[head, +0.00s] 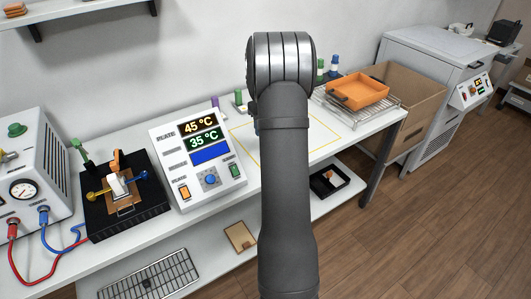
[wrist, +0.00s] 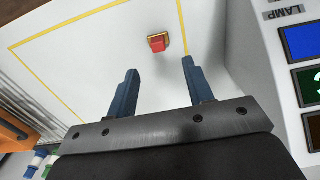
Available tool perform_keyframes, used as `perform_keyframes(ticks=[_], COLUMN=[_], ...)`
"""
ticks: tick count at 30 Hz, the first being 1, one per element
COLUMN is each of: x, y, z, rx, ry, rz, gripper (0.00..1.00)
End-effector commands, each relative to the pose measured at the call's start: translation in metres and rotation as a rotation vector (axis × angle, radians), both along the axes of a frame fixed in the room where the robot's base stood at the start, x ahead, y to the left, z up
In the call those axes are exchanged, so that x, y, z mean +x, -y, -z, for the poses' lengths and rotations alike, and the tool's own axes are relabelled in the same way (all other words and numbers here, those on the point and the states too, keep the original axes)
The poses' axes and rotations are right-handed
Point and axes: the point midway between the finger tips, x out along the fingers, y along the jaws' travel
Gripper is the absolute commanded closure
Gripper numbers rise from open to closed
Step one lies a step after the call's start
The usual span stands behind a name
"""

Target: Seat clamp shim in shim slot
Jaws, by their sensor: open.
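My gripper (wrist: 160,66) shows in the wrist view with two blue fingers spread apart and nothing between them. A small red block (wrist: 158,44) on a tan base lies on the white table just beyond the fingertips, near a yellow line; I cannot tell whether it is the clamp shim. In the head view my arm hides most of the gripper and the red block. A black fixture (head: 152,222) with green, yellow, orange and blue handles around a white piece (head: 116,184) stands at the left. I cannot make out the shim slot.
A white control box (head: 168,170) with 45 °C and 35 °C displays stands between the fixture and my arm. A gauge box (head: 48,160) with red and blue cables is at far left. An orange tray (head: 357,91) sits on a rack at right. The yellow-outlined table area is mostly clear.

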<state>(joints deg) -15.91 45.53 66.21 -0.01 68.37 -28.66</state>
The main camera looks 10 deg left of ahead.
Motion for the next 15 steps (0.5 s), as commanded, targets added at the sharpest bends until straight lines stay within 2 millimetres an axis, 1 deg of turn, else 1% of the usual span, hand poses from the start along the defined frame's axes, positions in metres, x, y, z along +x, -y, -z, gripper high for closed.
perform_keyframes(ticks=[1,3,6,9,15], x=[0.0,0.0,0.0,0.001,0.001], y=[0.0,0.0,0.0,0.0,0.0], z=[0.012,0.027,0.045,0.056,0.065], rx=[-0.001,-0.001,-0.001,0.001,0.001], ry=[-0.002,-0.002,-0.002,0.001,0.001], rz=[0.0,0.0,0.0,0.0,0.0], gripper=[0.53,0.53,0.53,0.53,0.53])
